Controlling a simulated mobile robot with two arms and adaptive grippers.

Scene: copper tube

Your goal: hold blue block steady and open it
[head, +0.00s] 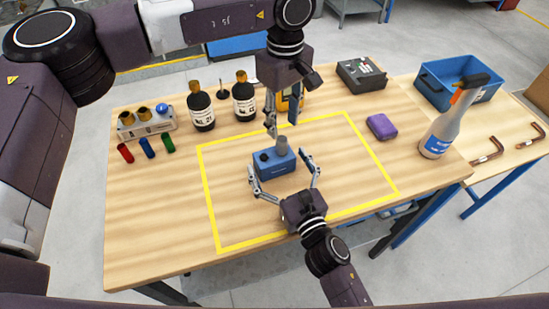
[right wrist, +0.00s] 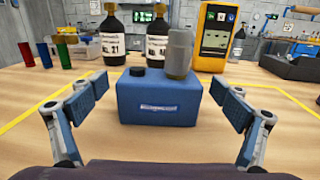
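The blue block (head: 274,167) sits upright inside the yellow outline on the table. On top it has a small black cap and a grey cylinder (head: 282,144). The block (right wrist: 158,103) and the cylinder (right wrist: 178,54) also show in the right wrist view, the cylinder standing upright. My right gripper (head: 285,174) is open at the near side of the block, one finger towards each side. In the right wrist view its fingers (right wrist: 160,110) stand apart from the block with gaps. My left gripper (head: 281,120) points down, open and empty, above the cylinder; the exact gap is unclear.
Two dark bottles (head: 201,108) and a yellow device (head: 290,101) stand behind. The outlined area is otherwise clear.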

